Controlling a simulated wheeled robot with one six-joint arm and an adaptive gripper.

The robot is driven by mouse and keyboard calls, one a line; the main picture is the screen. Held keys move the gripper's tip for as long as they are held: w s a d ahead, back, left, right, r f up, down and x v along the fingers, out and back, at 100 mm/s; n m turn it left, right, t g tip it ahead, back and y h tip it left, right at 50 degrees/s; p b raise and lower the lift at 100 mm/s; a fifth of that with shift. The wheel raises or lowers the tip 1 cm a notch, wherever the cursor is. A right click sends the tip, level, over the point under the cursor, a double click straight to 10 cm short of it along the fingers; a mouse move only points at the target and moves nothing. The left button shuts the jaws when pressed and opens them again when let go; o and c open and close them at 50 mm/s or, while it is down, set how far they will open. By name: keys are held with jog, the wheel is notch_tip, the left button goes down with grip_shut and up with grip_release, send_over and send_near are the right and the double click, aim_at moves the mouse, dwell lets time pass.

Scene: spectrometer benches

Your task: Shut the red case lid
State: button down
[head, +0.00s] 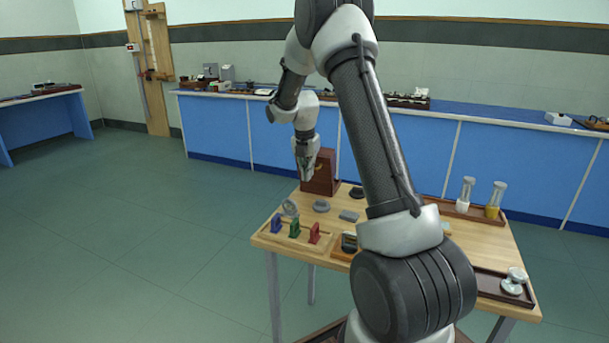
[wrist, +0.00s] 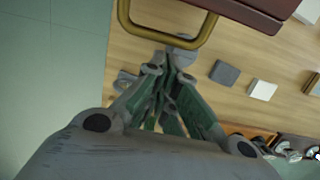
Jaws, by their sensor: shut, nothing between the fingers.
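The dark red case (head: 326,173) stands at the table's back left corner, with a tall upright red face toward me. Whether that face is the raised lid or a side, I cannot tell. In the wrist view a dark red edge (wrist: 255,14) shows at the top, with a brass loop handle (wrist: 125,22) coming off it. My gripper (head: 306,175) is at the case's left front. Its fingers are shut and empty, and in the wrist view its fingertips (wrist: 168,58) are close by the loop's lower bar. Contact is unclear.
The wooden table (head: 265,240) carries a rack of blue, green and red holders (head: 294,230), grey discs (head: 321,206) and a grey block (head: 348,215). A tray with two bottles (head: 468,190) stands at right. My arm hides the table's middle. Floor left of the table is free.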

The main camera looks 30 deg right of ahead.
jog(key=shift+w+d+r, duration=0.15)
jog(key=shift+d+r, duration=0.05)
jog(key=shift+d, duration=0.05)
dwell(0.3)
